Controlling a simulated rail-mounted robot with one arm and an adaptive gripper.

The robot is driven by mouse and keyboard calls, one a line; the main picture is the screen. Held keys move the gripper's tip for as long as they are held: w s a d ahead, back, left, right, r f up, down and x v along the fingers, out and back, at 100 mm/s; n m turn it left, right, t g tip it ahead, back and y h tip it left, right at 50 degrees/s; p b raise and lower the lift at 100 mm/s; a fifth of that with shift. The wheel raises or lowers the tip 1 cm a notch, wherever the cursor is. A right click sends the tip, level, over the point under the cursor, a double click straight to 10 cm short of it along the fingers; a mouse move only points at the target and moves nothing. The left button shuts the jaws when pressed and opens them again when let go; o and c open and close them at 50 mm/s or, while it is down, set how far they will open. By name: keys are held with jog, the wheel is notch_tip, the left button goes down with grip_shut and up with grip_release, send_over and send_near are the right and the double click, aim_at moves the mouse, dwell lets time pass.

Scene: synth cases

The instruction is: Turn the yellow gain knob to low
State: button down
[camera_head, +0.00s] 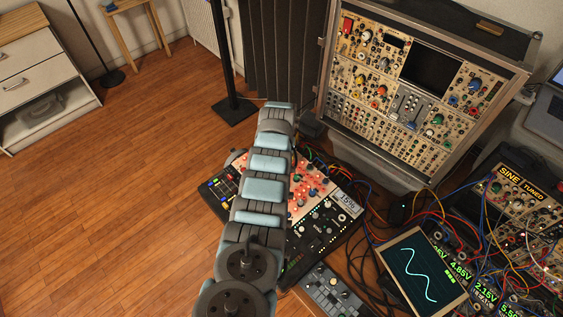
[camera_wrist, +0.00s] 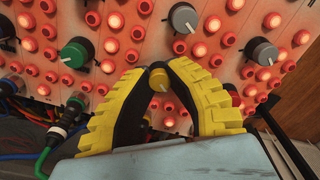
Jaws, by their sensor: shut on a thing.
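The yellow gain knob (camera_wrist: 158,79) shows in the wrist view, on a pale panel with many lit red buttons (camera_wrist: 220,75). My gripper (camera_wrist: 159,70) has yellow ribbed fingers with dark inner pads, and they are closed around the knob from both sides. The fingers hide the sides of the knob, and I cannot read its setting. In the head view the lit panel (camera_head: 312,183) lies beyond my arm, and my arm hides the knob and my gripper there.
Grey knobs (camera_wrist: 183,18) and a green knob (camera_wrist: 75,52) stand near my fingers. Cables (camera_wrist: 52,135) plug in at the left. In the head view, a large synth case (camera_head: 405,150) stands behind, and a screen with a wave (camera_head: 422,270) and tangled cables lie at the right.

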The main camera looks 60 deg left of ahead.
jog(key=shift+n, duration=1.1)
jog(key=shift+f, duration=0.1)
jog(key=c, duration=0.9)
grip_release()
jog(key=shift+c, duration=0.2)
jog(key=shift+r, duration=1.1)
notch_tip(320, 180, up, 10)
